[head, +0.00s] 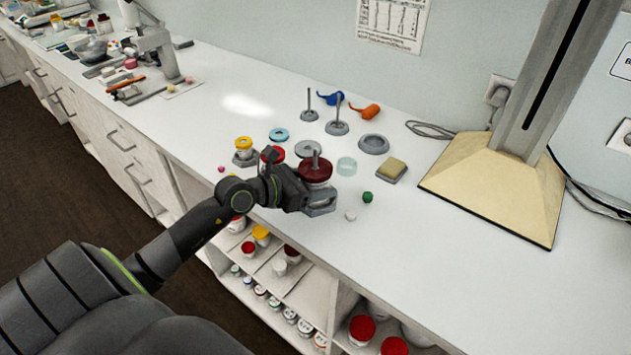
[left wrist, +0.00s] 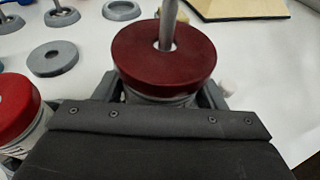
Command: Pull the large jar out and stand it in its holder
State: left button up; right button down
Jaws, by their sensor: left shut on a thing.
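The large jar has a dark red lid (head: 316,168) with a grey rod rising from its middle; the lid also shows in the left wrist view (left wrist: 140,62). Its pale body (left wrist: 160,98) shows just below the lid. My left gripper (head: 297,193) is shut on the jar from the left, with a finger on either side of the body in the wrist view. A grey angular holder (head: 322,209) shows directly below the jar at the counter's front edge. The gripper hides where jar and holder meet, so I cannot tell whether the jar is fully seated. My right gripper is not in view.
Behind are upright rods on bases (head: 337,127), a grey ring (head: 373,144) and a sponge block (head: 391,170). A column on a beige base (head: 490,187) stands right. Small balls (head: 368,197) lie nearby.

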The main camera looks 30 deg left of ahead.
pick_arm(q)
jog(key=shift+f, duration=0.2)
jog(key=o, duration=1.2)
jog(key=shift+c, duration=0.2)
jog(key=shift+o, duration=0.3)
jog(key=shift+o, duration=0.8)
jog(key=shift+s+a+r+p, duration=0.3)
jog(key=shift+s+r+p, duration=0.05)
jog(key=shift+s, duration=0.2)
jog(key=shift+r+p+v, duration=0.1)
jog(key=shift+p+v, duration=0.45)
jog(key=shift+v, duration=0.5)
jog(key=shift+r+p+v, duration=0.15)
jog(key=shift+p+v, duration=0.35)
jog(key=shift+v, duration=0.5)
jog(key=shift+p+v, duration=0.55)
jog(key=shift+v, duration=0.85)
jog(key=shift+d+r, duration=0.15)
jog(key=shift+r, duration=0.1)
